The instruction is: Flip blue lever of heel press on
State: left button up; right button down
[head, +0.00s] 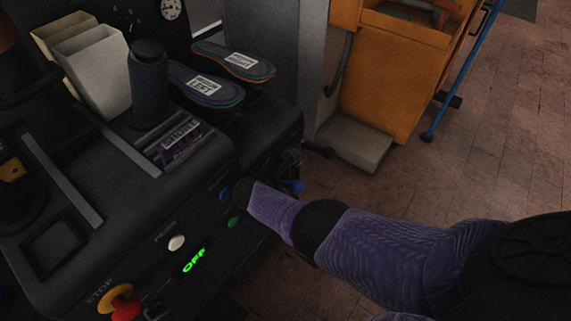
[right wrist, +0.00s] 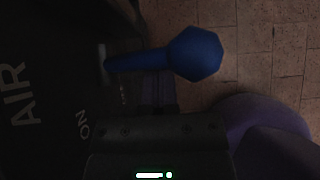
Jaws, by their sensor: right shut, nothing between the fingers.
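In the head view a blue part (head: 291,186) shows just behind my right forearm, at the press's right front corner. My right gripper (right wrist: 157,135) is shut and empty, below the lever in the wrist picture, with a visible gap. My left gripper is out of view.
A red stop button (head: 124,307) and a white button (head: 177,242) are on the panel. Insoles (head: 205,86) and light bins (head: 92,65) sit on top of the press. An orange cabinet (head: 395,75) stands behind. The brick floor (head: 500,150) at right is mostly clear.

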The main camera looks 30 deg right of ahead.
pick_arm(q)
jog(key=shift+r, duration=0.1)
pick_arm(e)
jog(key=shift+w+r, duration=0.3)
pick_arm(q)
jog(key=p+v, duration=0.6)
jog(key=p, duration=0.1)
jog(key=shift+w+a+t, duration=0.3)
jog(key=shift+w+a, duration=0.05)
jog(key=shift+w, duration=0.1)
pick_arm(e)
jog(key=v, duration=0.9)
jog(key=shift+s+a, duration=0.35)
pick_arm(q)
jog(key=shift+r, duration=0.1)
